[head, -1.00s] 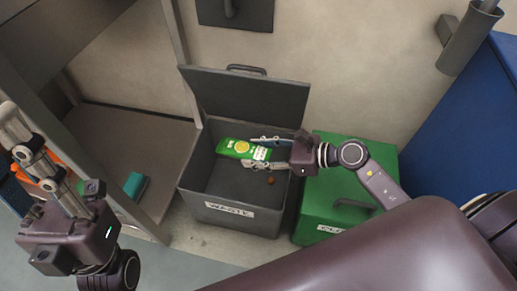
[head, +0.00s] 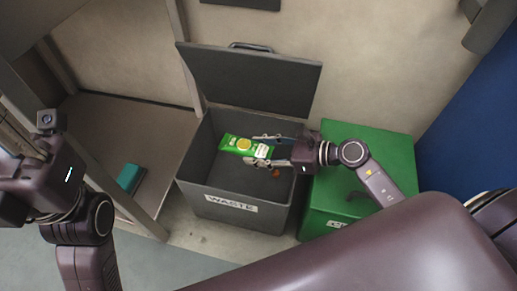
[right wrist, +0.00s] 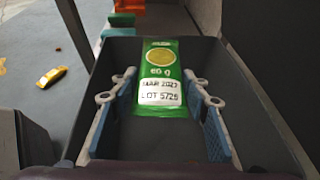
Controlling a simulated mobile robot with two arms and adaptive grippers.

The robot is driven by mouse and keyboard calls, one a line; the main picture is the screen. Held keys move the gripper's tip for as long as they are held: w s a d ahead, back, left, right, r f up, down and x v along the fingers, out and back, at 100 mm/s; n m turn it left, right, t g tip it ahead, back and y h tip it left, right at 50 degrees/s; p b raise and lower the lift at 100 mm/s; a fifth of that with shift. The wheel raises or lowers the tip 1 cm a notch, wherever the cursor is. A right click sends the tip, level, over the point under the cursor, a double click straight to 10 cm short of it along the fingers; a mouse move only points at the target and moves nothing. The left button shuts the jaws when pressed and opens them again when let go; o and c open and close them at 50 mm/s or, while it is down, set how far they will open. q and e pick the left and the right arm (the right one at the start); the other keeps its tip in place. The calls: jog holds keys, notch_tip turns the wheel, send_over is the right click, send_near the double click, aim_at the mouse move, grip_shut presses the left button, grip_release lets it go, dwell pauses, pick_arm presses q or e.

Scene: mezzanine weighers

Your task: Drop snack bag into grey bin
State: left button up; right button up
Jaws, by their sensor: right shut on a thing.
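The snack bag (head: 240,145) is green with a yellow round print. My right gripper (head: 256,150) is shut on it. In the right wrist view the bag (right wrist: 160,65) sits between the two fingers (right wrist: 160,85), its date and lot label facing the camera. The grey bin (head: 230,207), labelled WASTE, stands with its lid (head: 250,80) raised at the back. The gripper and bag are over the bin's opening; their exact height against the rim is unclear. My left gripper (head: 15,140) is at the left edge, partly cut off, its fingers unclear.
A green bin (head: 365,145) with a shut lid stands right of the grey bin. A small orange-brown thing (head: 277,173) lies inside the grey bin. A teal block (head: 130,178) lies on the shelf at left. A yellow thing (right wrist: 48,76) lies on the floor.

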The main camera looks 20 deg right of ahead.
jog(key=o, duration=1.2)
notch_tip(320, 180, up, 10)
dwell(0.4)
